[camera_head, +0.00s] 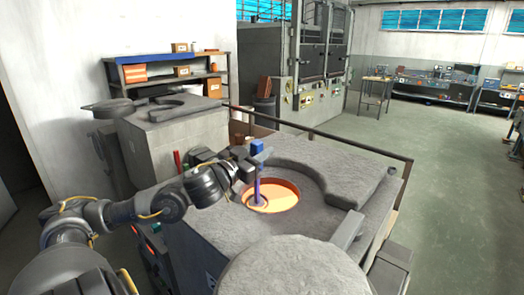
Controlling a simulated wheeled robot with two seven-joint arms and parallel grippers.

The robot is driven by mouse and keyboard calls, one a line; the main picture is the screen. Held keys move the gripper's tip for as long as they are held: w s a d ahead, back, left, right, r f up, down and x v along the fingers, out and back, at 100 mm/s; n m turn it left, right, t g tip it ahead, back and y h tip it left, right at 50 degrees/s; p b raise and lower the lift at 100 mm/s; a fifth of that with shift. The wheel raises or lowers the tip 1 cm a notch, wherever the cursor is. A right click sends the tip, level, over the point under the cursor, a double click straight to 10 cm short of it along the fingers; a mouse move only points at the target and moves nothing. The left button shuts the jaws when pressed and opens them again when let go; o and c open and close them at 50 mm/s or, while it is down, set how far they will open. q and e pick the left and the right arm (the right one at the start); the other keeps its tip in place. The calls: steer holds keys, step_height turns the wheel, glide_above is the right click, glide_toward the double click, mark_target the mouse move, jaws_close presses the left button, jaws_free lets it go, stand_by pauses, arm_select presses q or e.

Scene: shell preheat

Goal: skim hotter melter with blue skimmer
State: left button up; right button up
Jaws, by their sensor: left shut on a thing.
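The near melter (205,240) is a grey block with a round opening in its top, its orange rim and bright glowing melt (277,199) showing. My left arm reaches in from the left. My left gripper (254,157) is above the left side of the opening, shut on the blue skimmer (257,185). The skimmer stands nearly upright, its lower end in the opening at the left of the melt. A second melter (172,135) stands farther back on the left; its melt is not visible. My right gripper is not in view.
A raised curved slab (335,172) borders the opening's far side, and a round grey lid (290,270) fills the near front. A railing (340,142) runs behind. A shelf (165,72) with boxes stands back left. The floor (455,180) at right is clear.

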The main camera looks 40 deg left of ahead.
arm_select(q)
steer(key=shift+w+d, duration=0.1)
steer(key=shift+d, duration=2.1)
steer(key=shift+r, duration=0.1)
step_height(320, 180, up, 11)
steer(key=p, duration=0.3)
stand_by(0.3)
